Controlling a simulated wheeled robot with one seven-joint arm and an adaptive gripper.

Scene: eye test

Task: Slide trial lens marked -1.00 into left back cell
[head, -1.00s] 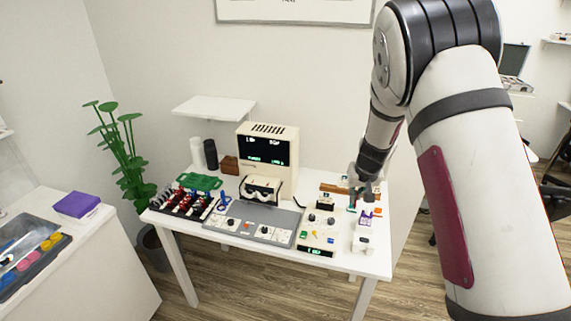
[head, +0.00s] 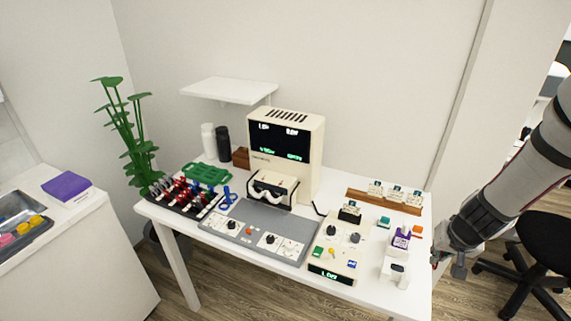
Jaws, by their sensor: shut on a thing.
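A black tray (head: 164,204) at the table's left end holds several trial lenses (head: 185,192) with red and dark rims; their marks are too small to read. My gripper (head: 440,262) is just off the table's right edge, far from the tray and the frame. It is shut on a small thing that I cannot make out.
A grey control panel (head: 257,234) lies in front of the machine. A cream knob box (head: 338,250), a wooden rack (head: 356,195) with white blocks, a purple bottle (head: 401,238) and a teal cube (head: 384,221) crowd the right half. A white shelf (head: 229,90) overhangs the back left.

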